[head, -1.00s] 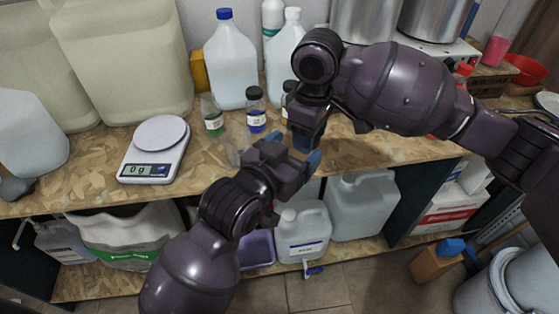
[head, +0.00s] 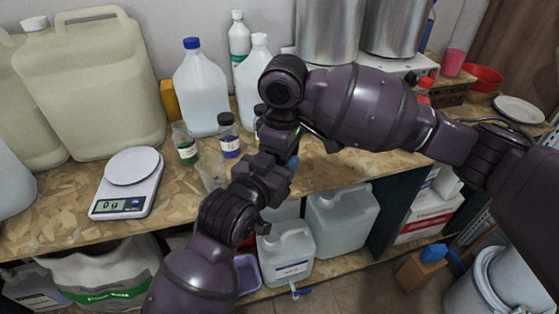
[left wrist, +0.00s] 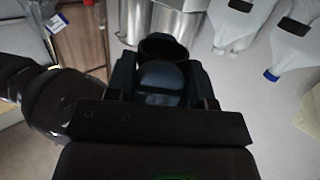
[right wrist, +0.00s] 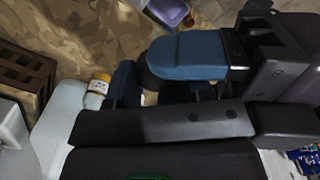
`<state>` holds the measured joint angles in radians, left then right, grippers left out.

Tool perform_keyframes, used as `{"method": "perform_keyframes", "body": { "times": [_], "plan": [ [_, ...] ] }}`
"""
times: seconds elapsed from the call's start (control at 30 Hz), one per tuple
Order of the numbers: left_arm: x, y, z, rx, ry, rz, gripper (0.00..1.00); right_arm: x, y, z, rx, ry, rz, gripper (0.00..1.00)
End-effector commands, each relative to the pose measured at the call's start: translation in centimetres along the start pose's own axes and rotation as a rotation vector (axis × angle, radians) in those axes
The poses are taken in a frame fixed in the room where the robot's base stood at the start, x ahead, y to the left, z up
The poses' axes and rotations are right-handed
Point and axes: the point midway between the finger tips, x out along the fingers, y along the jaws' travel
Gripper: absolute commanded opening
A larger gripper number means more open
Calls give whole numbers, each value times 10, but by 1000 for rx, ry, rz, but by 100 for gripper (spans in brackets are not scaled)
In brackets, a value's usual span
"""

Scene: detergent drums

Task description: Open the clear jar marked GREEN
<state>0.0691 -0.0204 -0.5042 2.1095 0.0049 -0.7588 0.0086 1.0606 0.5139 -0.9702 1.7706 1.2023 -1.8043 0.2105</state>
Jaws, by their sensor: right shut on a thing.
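In the head view, a small clear jar with green contents and a pale label (head: 187,150) stands on the bench; its lettering is too small to read. Beside it stands a jar with blue contents and a dark lid (head: 229,142). A third jar (head: 259,111) is mostly hidden by my right gripper (head: 283,145). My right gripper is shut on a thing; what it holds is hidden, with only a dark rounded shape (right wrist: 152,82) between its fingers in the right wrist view. My left gripper (head: 270,172) is close against the right one, its jaw gap unclear.
An empty clear cup (head: 211,174) stands in front of the jars. A scale reading 0 g (head: 130,182) is to the left. Large jugs (head: 201,92) stand behind. An orange-capped bottle (right wrist: 98,84) shows in the right wrist view. Jerrycans (head: 287,255) are on the shelf below.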

Motion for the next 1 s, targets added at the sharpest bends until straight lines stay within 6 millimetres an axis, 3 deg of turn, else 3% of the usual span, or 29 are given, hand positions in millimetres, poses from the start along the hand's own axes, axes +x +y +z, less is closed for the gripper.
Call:
{"method": "perform_keyframes", "body": {
  "times": [0.1, 0.13, 0.33, 0.67, 0.87, 1.0],
  "plan": [
    [0, 4, -1, -3, 2, 8, 27, -1, 0, -1, 1, 6, 2, 18],
    [0, 4, -1, -3, 2, 9, 27, -1, 0, -1, 1, 6, 2, 48],
    [0, 4, -1, -3, 2, 8, 26, -1, 0, -1, 1, 5, 2, 76],
    [0, 3, -1, -2, 1, 6, 26, -4, 0, -1, 0, 5, 2, 76],
    [0, 3, -1, -2, 1, 6, 26, -28, 0, -1, 0, 7, 4, 76],
    [0, 2, -1, -2, 1, 6, 26, -56, 0, -1, 0, 7, 4, 76]
  ]
}}
